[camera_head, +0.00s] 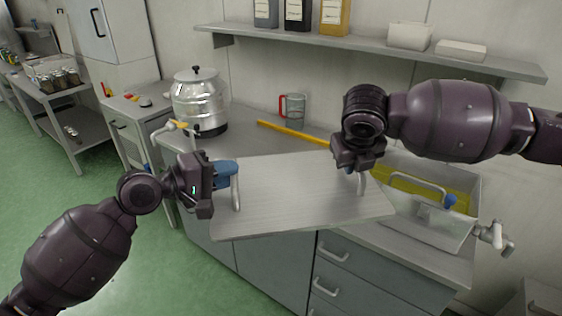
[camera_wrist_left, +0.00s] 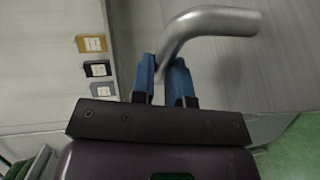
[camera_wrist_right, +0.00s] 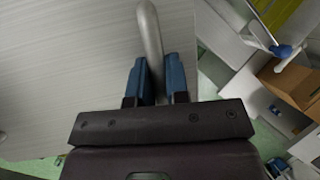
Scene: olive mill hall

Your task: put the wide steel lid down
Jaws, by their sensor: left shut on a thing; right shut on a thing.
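The wide steel lid (camera_head: 295,200) is a flat brushed plate with a bent tube handle at each end. It appears raised above the counter, roughly level, its front edge out over the cabinet fronts. My left gripper (camera_head: 227,173) is shut on the left handle (camera_wrist_left: 215,20). My right gripper (camera_head: 359,168) is shut on the right handle (camera_wrist_right: 150,38), with its blue fingers on either side of the tube. The lid hides part of the counter; the gap beneath it is hard to judge.
A steel basin (camera_head: 420,222) with a yellow inside and a tap (camera_head: 495,237) is at the right. A round steel pot (camera_head: 199,105), a red-handled jug (camera_head: 292,107) and a yellow bar (camera_head: 291,132) are at the back. A wall shelf (camera_head: 370,48) hangs above.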

